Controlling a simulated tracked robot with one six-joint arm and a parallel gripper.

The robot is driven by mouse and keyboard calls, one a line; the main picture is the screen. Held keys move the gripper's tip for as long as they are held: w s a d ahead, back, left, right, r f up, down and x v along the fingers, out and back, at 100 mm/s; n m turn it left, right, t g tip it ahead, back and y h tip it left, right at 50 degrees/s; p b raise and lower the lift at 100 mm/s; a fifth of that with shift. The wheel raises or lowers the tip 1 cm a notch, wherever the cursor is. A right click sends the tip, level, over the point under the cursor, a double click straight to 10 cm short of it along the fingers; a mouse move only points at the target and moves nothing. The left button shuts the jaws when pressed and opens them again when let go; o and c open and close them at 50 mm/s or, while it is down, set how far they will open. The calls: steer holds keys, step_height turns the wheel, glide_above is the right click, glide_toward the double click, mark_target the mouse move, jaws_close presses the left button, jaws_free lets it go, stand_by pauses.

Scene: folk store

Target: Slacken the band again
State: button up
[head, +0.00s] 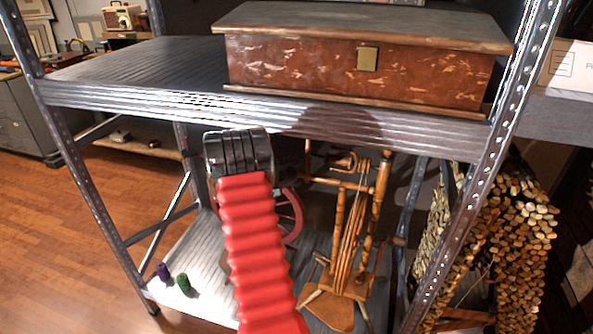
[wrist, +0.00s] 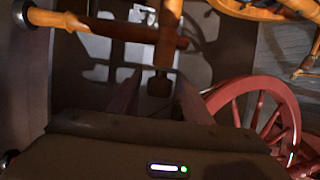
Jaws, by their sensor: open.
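A wooden spinning wheel stands on the lower shelf. Its turned wooden frame (head: 345,235) shows in the head view, and its red spoked wheel (head: 290,215) is partly hidden behind my red-sleeved arm. In the wrist view the red wheel (wrist: 262,112) is at the right. A turned wooden bar (wrist: 105,28) runs across the upper left, and a wooden peg-like piece (wrist: 167,45) hangs down from above. My gripper (wrist: 155,88) is open, with the lower end of that piece in line between its fingers. I cannot tell whether they touch. I cannot make out the band.
A metal upper shelf (head: 150,95) carries a brown wooden chest (head: 300,70) above the wheel. Shelf posts (head: 480,170) bound the space. A green spool (head: 184,283) and a purple spool (head: 163,271) stand on the lower shelf's left front. Stacked small wooden pieces (head: 515,240) are at the right.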

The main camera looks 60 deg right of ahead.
steer(key=shift+x, duration=1.65)
steer(key=shift+c, duration=0.6)
steer(key=shift+f, duration=0.1)
steer(key=c, duration=0.9)
